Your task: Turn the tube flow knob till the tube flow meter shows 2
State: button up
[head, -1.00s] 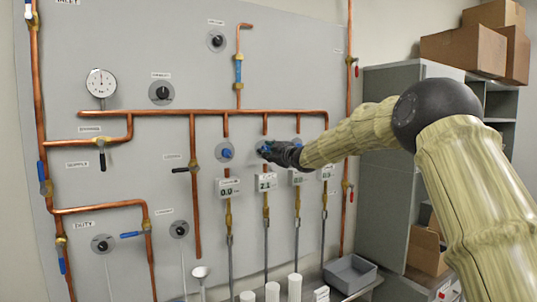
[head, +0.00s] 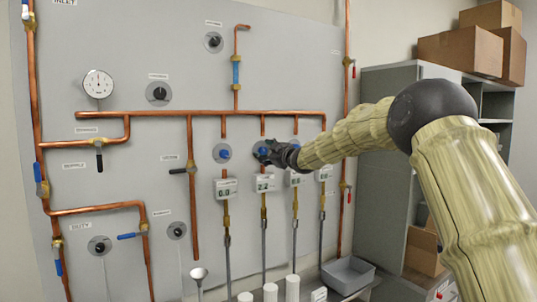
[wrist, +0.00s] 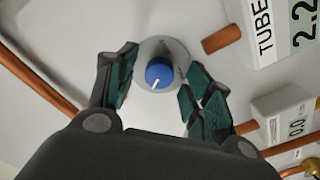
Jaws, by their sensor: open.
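The blue tube flow knob (wrist: 159,72) sits on a round grey plate on the wall panel. Its white pointer line points down and slightly left in the wrist view. My gripper (wrist: 157,68) is open, with one finger on each side of the knob and visible gaps between; contact is not seen. In the head view my gripper (head: 264,152) is at the panel and mostly hides the knob. The tube flow meter (wrist: 303,25) reads 2.2 in the wrist view, with its label partly cut off. In the head view the meter (head: 265,183) is below the gripper, too small to read surely.
A neighbouring blue knob (head: 222,153) is left of my gripper, with a meter (head: 227,188) reading 0.0 below it. A copper pipe (head: 200,113) runs above. A grey bin (head: 348,272) and white cylinders (head: 270,292) stand below. A shelf unit (head: 385,170) is at right.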

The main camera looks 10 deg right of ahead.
jog(key=v, duration=1.2)
jog(key=shift+d, duration=0.1)
